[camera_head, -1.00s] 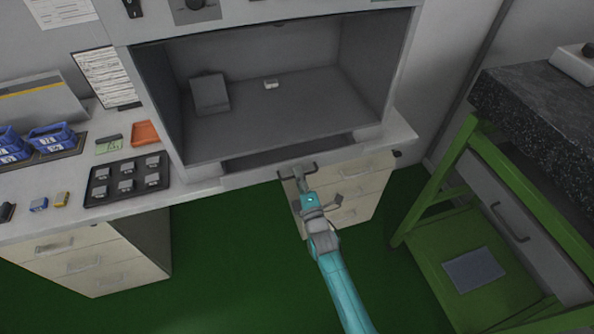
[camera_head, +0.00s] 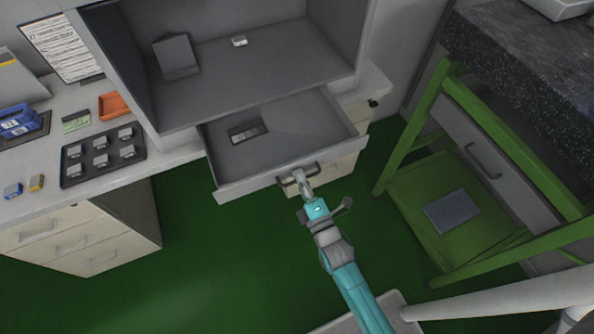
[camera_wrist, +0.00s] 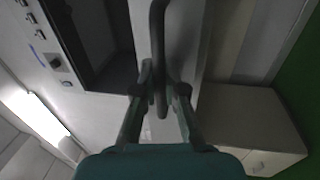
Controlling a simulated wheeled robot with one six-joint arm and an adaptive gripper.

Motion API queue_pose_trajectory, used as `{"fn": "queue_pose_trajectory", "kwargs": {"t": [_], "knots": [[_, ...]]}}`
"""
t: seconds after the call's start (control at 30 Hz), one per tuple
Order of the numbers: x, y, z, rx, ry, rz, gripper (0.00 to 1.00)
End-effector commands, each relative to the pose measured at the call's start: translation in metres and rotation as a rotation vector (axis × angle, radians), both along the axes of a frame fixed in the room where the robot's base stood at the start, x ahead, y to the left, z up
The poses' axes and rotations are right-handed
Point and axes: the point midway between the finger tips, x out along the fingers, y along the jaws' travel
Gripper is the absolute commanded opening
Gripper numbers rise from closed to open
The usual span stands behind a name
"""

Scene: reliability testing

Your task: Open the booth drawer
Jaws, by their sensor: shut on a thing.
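The booth drawer (camera_head: 240,185) is pulled well out from under the grey booth (camera_head: 270,70) in the head view. A dark item with small light parts (camera_head: 248,131) lies inside it. My gripper (camera_head: 298,177) is shut on the drawer handle (camera_head: 287,179) at the right part of the drawer front. In the wrist view my gripper's two fingers (camera_wrist: 160,92) stand on either side of the dark handle bar (camera_wrist: 158,40). The fingers partly hide the handle in the head view.
A black tray with several small parts (camera_head: 65,183) lies on the white counter at left. A green-framed stand (camera_head: 400,145) with a dark stone top is at right. Cream drawer cabinets (camera_head: 85,240) stand below the counter.

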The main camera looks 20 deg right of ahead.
Motion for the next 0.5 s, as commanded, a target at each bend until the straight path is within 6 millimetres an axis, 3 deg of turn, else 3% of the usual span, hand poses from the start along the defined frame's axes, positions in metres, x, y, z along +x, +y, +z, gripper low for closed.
{"fn": "queue_pose_trajectory", "kwargs": {"t": [0.33,0.37,0.43,0.5], "knots": [[-0.0011,0.0001,-0.0012,0.0,0.003,0.0,0.0],[-0.0011,0.0001,-0.0012,0.0,0.003,0.0,0.15],[-0.001,0.0,-0.0011,0.0,0.003,0.0,0.32],[-0.001,0.0,-0.0009,0.0,0.002,0.0,0.36]]}}
